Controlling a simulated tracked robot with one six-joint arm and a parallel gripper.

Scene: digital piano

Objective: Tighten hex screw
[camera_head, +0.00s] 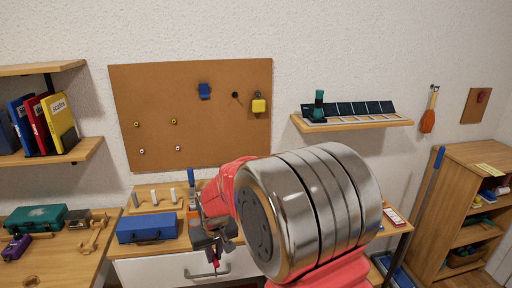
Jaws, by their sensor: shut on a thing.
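Several small screw-like heads (174,121) sit on the brown board on the wall, two with yellow centres and two pale. I cannot tell which of them, if any, is the hex screw. My gripper (214,238) is at the lower middle, above the front of the workbench and well below the board. It is shut on a small thin item with a red end (216,264) that hangs below the jaws. What the item is cannot be made out. My arm's large metal joint hides much of the bench to the right.
A blue toolbox (148,228) and a wooden rack (154,199) with pale pegs stand on the bench left of my gripper. A blue-handled tool (191,178) stands behind it. A shelf (352,125) juts from the wall at right.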

